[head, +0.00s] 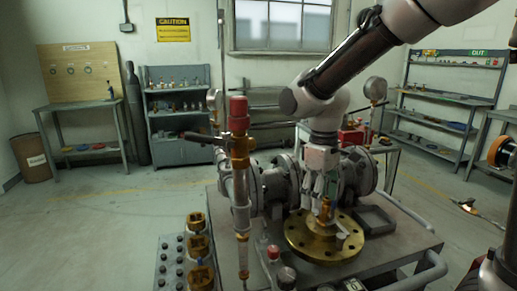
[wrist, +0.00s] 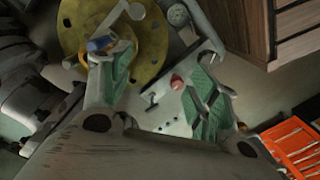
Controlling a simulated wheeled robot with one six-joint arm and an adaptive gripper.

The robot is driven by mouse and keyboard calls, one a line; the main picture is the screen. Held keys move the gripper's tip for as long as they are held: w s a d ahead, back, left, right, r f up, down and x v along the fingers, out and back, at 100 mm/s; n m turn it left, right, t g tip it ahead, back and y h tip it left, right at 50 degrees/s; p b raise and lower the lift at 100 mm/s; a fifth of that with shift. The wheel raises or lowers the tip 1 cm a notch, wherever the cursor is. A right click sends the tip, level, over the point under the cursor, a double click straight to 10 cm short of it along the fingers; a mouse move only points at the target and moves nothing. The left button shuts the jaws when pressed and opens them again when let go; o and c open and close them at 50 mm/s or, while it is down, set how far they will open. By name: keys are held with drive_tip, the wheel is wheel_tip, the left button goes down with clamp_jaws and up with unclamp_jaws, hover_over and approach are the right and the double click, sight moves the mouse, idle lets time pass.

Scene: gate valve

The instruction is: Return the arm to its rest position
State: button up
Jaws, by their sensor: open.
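My arm reaches in from the upper right of the head view. My gripper (head: 319,205) points down over a round brass flange (head: 325,252) on the workbench, close to a small brass stem (head: 324,212). In the wrist view my gripper (wrist: 160,68) has its green-padded fingers spread apart, with nothing held between them. The brass flange (wrist: 82,30) lies beyond the left finger, and a small blue part (wrist: 100,43) shows by that fingertip. Grey flanged pipework (head: 275,190) stands behind the gripper; my arm hides part of it.
An upright post with a red cap (head: 238,115) stands left of the gripper. Gauges (head: 375,88) rise behind at the right. A grey tray (head: 376,220) lies right of the flange. Shelving (head: 440,100) stands back right. The wrist view shows an orange crate (wrist: 292,140).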

drive_tip(key=s+d+r+m+t, duration=0.2)
drive_tip(key=s+d+r+m, duration=0.2)
drive_tip(key=s+d, duration=0.3)
drive_tip(key=s+d+r+m+t, duration=0.3)
drive_tip(key=s+d, duration=0.5)
drive_tip(key=d, duration=0.6)
drive_tip(key=shift+s+r+m, duration=0.2)
drive_tip(key=shift+r+m, duration=0.5)
drive_tip(key=shift+m, duration=0.5)
